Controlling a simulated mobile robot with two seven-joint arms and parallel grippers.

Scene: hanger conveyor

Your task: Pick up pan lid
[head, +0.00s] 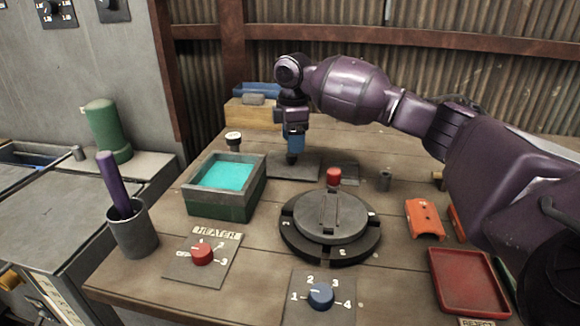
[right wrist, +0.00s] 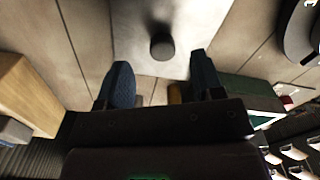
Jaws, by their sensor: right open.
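The pan lid appears to be a flat grey square plate (head: 308,168) lying on the table, right of the green pan. In the right wrist view it is a pale plate (right wrist: 195,28) with a dark round knob (right wrist: 162,46) on top. My right gripper (head: 292,155) points straight down over the plate, its tips close above it and hiding the knob in the head view. In the right wrist view the gripper (right wrist: 161,78) is open and empty, with the knob just ahead of the gap between its fingers. My left gripper is not in view.
The green pan (head: 221,207) holds teal liquid. A round dark turntable (head: 330,249) stands in front, with a red-topped button (head: 334,177) behind it. A wooden block (head: 252,114) and blue bin (head: 257,89) are behind. An orange part (head: 424,219) and red tray (head: 468,282) lie right.

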